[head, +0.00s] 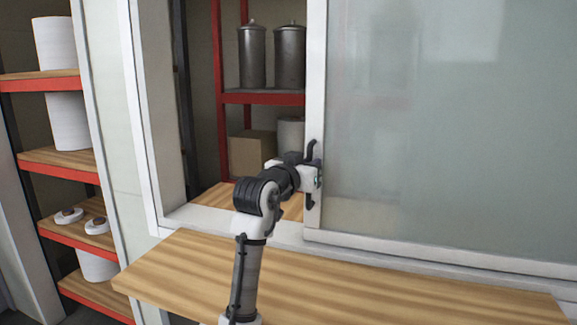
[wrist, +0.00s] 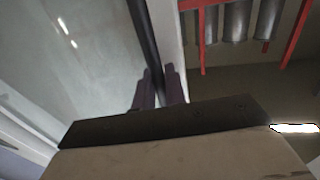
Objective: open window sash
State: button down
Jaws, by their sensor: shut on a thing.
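The window sash (head: 420,120) is a pale frame with a greyish glass pane on the right in the head view; its glass also shows at the left of the wrist view (wrist: 60,60). To its left the window is open, with shelves visible through the gap. A dark upright handle (head: 312,150) is on the sash's left stile; it also shows as a black bar in the wrist view (wrist: 143,35). My gripper (head: 314,176) is at this handle. In the wrist view its two fingers (wrist: 160,90) are closed around the bar. The fingertips are partly hidden in the head view.
A wooden counter (head: 400,290) runs below the window. Red-framed shelving with metal canisters (head: 252,55) and a cardboard box (head: 252,153) stands behind the opening. Another shelf unit with white rolls (head: 55,42) is at the far left. A white window post (head: 143,110) borders the opening.

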jog(key=d, duration=0.1)
jog(key=s+d, duration=0.1)
jog(key=d, duration=0.2)
jog(key=shift+s+d, duration=0.3)
jog(key=shift+d, duration=0.05)
jog(key=c, duration=1.5)
grip_release()
jog(key=shift+c, duration=0.2)
jog(key=b+v, duration=0.4)
jog(key=v, duration=0.9)
jog(key=shift+s+a, duration=0.2)
jog(key=shift+s, duration=0.1)
jog(key=shift+r, duration=0.1)
